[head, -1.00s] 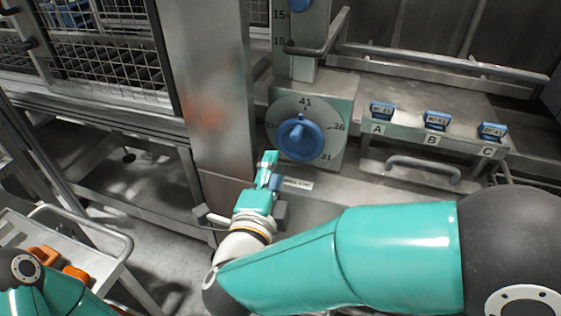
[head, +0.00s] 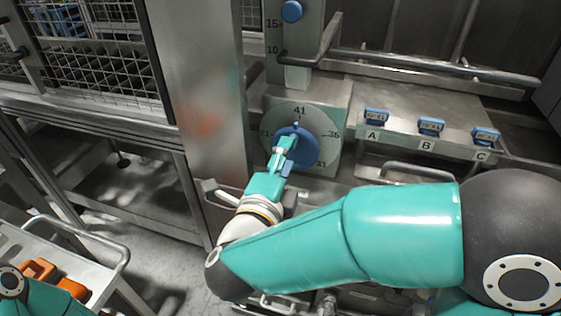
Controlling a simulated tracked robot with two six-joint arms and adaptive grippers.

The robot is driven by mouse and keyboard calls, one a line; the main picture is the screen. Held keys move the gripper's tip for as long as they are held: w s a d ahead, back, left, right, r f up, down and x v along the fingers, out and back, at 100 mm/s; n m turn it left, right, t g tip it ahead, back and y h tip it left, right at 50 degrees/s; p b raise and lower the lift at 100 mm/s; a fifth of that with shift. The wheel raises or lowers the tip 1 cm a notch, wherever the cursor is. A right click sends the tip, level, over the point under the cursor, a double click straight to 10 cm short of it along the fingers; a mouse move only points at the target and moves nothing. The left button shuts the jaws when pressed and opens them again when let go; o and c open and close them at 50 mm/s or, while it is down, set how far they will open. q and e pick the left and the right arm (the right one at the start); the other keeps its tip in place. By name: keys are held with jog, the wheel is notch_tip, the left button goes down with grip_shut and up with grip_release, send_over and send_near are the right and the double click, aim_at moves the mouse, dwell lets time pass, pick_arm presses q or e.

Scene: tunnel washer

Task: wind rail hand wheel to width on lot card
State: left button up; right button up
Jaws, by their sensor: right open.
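The blue hand wheel (head: 306,150) sits on a round grey dial plate (head: 325,130) with 41 at the top, 36 at the right and 31 at the lower right. The number at the left is partly covered. My right gripper (head: 284,150) is open, its fingers in front of the wheel's left half. I cannot tell whether they touch it. Its pointer shows near the top, under 41. The lot card is not one I can pick out for sure. Of my left arm only a link shows at the lower left; its gripper is out of view.
Blue tags stand above labels A (head: 376,117), B (head: 431,126) and C (head: 486,136) on a steel ledge. A vertical scale (head: 272,38) with a blue knob (head: 292,11) is above the dial. A steel post (head: 205,100) stands left. A cart (head: 100,275) holds orange pieces.

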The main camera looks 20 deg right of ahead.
jog(key=shift+b+x, duration=0.55)
jog(key=shift+x, duration=1.6)
jog(key=shift+d, duration=0.1)
jog(key=shift+o, duration=0.4)
jog(key=shift+w, duration=0.1)
